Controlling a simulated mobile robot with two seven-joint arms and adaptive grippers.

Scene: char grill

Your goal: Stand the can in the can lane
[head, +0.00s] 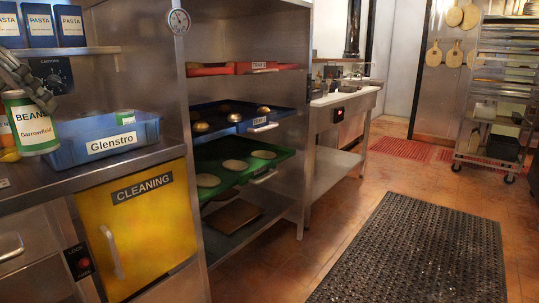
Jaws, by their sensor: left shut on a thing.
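A can (31,124) with a white label reading "BEANS" and a green band is at the far left, upright or slightly tilted. My left gripper (44,99) comes in from the left edge and is shut on the top of the can. The can shows in front of the counter, left of a blue bin (110,144) labelled "Glenstro"; I cannot tell whether it touches anything below. I cannot make out a can lane. My right gripper is not in view.
Blue pasta boxes (72,26) stand on a shelf above the counter. A yellow "CLEANING" door (150,225) is below. A rack with a red tray (210,70), blue tray and green tray (219,172) stands to the right. A black floor mat (415,250) lies on open floor.

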